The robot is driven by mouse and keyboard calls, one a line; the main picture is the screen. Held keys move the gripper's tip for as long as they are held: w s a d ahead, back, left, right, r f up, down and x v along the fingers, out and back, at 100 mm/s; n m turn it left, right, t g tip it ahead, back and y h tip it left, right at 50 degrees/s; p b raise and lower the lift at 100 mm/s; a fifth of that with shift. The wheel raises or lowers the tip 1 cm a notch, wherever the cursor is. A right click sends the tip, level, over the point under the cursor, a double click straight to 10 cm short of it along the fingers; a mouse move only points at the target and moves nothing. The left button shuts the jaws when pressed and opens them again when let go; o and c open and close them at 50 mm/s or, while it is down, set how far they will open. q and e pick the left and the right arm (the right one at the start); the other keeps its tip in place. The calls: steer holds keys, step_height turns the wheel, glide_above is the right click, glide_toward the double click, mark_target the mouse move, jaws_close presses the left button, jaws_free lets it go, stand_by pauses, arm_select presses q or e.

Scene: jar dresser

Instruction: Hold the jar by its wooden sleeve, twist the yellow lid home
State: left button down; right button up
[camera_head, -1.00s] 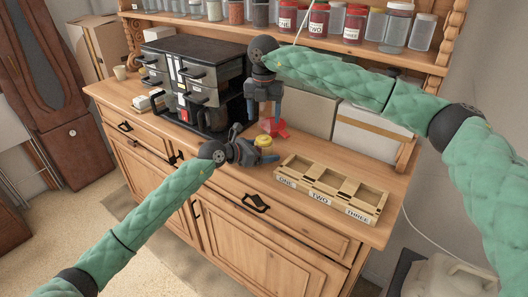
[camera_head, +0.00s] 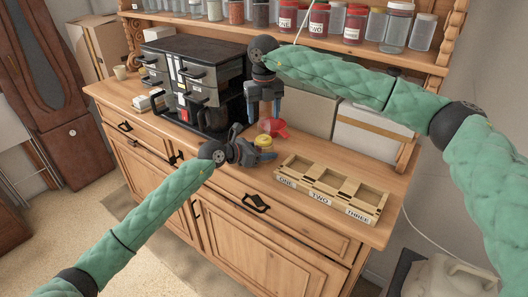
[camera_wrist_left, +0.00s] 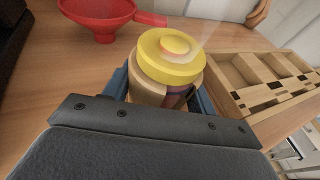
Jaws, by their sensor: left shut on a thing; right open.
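The jar's yellow lid (camera_head: 264,141) sits on top of the jar, and it also shows in the left wrist view (camera_wrist_left: 168,54). Under it the jar's wooden sleeve (camera_wrist_left: 146,88) is between the fingers of my left gripper (camera_head: 262,157). The left gripper is shut on the sleeve and the jar stands upright over the dresser top. Whether the lid is seated level on the jar is hard to tell. My right gripper (camera_head: 264,115) is open and empty, pointing down above and behind the jar, apart from the lid.
A red funnel (camera_head: 272,127) stands just behind the jar; it also shows in the left wrist view (camera_wrist_left: 98,12). A wooden tray (camera_head: 333,184) labelled ONE, TWO, THREE lies to the right with empty compartments. A black drawer unit (camera_head: 196,80) stands left. Jars line the shelf above.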

mark_target(264, 138)
steer(key=n, duration=0.9)
steer(key=shift+n, duration=0.4)
steer(key=n, duration=0.5)
steer(key=shift+n, duration=0.3)
steer(key=n, duration=0.5)
steer(key=shift+f, duration=4)
